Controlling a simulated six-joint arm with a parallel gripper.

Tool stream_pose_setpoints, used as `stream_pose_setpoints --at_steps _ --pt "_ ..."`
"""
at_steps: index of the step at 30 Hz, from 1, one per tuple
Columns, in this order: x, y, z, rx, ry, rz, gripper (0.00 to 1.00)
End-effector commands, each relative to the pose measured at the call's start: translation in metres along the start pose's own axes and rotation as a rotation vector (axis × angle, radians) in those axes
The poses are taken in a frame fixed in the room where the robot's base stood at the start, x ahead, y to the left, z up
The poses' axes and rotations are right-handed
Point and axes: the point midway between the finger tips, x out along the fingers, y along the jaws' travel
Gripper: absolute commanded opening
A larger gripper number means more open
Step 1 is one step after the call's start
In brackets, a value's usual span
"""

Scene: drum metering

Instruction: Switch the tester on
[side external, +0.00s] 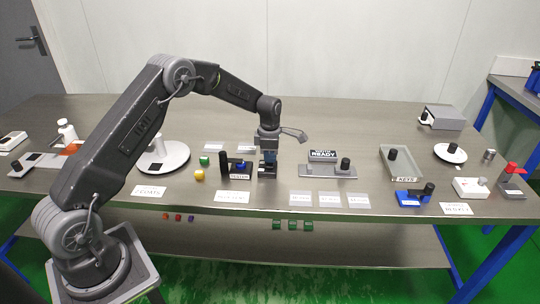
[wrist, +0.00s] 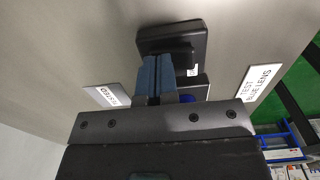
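The tester (side external: 237,170) is a dark unit with a white name label and a blue part, standing mid-table. In the wrist view a black box-shaped part (wrist: 170,40) with a small label and a blue part beside it shows beyond my fingers; I take it to be the tester. My gripper (side external: 268,166) points down just right of the tester, low over the table. In the wrist view its two blue-grey fingers (wrist: 156,75) lie side by side with almost no gap, and nothing shows between them. Whether they touch the unit, and its switch, I cannot make out.
A card reading "TEST BLUE LENS" (wrist: 257,84) lies in front of the tester. A grey fixture with a "READY" sign (side external: 323,155) stands to the right, then a grey tray (side external: 402,176).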

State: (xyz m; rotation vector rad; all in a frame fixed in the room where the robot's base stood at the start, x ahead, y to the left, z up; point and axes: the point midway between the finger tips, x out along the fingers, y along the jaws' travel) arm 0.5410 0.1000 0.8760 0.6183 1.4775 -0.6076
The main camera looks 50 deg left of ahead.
Motion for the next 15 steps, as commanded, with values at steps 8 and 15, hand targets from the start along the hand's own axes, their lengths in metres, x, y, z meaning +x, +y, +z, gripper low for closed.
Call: stream_pose_setpoints --at_steps 8,15 --pt "0.002 -0.004 0.0 0.001 0.003 -0.005 0.0" --pt "-0.001 -0.014 0.0 0.002 0.004 -0.007 0.0"
